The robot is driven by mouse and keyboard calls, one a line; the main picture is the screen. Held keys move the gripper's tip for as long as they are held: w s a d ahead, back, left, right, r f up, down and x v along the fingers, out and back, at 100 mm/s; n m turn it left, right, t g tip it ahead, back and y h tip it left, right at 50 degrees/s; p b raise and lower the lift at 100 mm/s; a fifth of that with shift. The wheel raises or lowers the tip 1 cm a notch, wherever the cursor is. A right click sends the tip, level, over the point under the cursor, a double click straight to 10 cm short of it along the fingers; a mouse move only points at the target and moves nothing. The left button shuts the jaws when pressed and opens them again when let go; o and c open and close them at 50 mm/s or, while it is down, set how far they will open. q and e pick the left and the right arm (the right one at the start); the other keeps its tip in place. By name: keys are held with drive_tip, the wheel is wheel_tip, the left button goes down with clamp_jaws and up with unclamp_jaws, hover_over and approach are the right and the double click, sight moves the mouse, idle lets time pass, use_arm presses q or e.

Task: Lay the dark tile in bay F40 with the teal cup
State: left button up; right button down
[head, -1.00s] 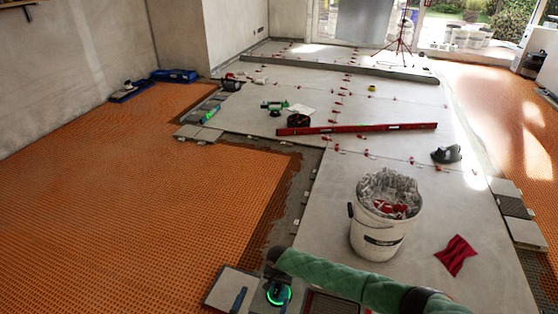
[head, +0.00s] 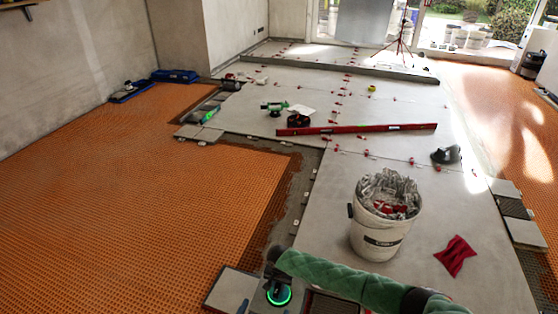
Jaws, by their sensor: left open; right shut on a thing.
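My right arm, in a green padded sleeve, comes in from the bottom right of the head view. My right gripper (head: 273,268) is shut, pointing down near the bottom edge. Just below it is a dark round cup with a glowing teal ring (head: 279,295); the jaws' contact with it is largely hidden. The cup is beside a grey tile (head: 228,290) at the orange matting's edge. A dark, textured panel with a pale rim (head: 333,303) is partly hidden under my forearm; I cannot tell whether it is the dark tile. No label F40 is readable. My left gripper is not in view.
A white bucket of clips (head: 378,243) and a red cloth (head: 455,256) are near my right forearm. A red level (head: 355,129) lies across the pale tiles farther back. Orange matting (head: 130,210) is clear at left. A bare grey strip (head: 294,195) borders it.

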drive_tip(key=shift+r+p, duration=0.3)
drive_tip(key=shift+r, duration=0.1)
use_arm(q)
drive_tip(key=s+f+g+y, duration=0.1)
drive_tip(key=s+f+g, duration=0.4)
drive_tip(key=f, duration=0.8)
drive_tip(key=shift+s+a+f+p, duration=0.25)
drive_tip(key=shift+s+f+p, duration=0.05)
drive_tip(key=shift+s+f, duration=0.15)
use_arm(e)
drive_tip(key=shift+r, duration=0.3)
idle(0.8)
